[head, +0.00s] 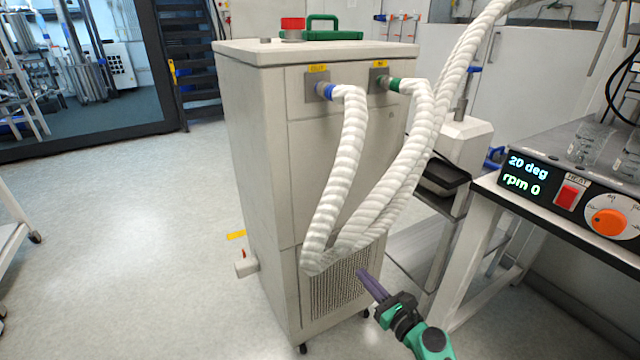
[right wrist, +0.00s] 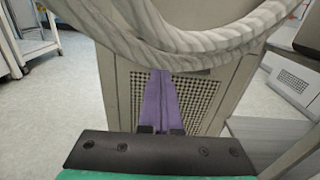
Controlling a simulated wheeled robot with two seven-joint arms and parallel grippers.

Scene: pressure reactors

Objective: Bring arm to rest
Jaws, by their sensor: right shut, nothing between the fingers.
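My right gripper (head: 369,280) has purple fingers and a green and black body. In the head view it is at the lower right, in front of the vent grille of a tall beige cabinet unit (head: 262,170). In the right wrist view the purple fingers (right wrist: 162,95) lie together, shut and empty, pointing at the grille (right wrist: 197,98). White ribbed hoses (right wrist: 180,38) hang just above the fingertips there. Whether the fingers touch the unit I cannot tell; they look apart from it. My left gripper is not in view.
The hoses (head: 345,165) loop from two ports on the unit's front and rise to the upper right. A table with a heater panel (head: 560,195), showing 20 deg and rpm 0, stands to the right of my arm. The floor (head: 130,230) at left is clear.

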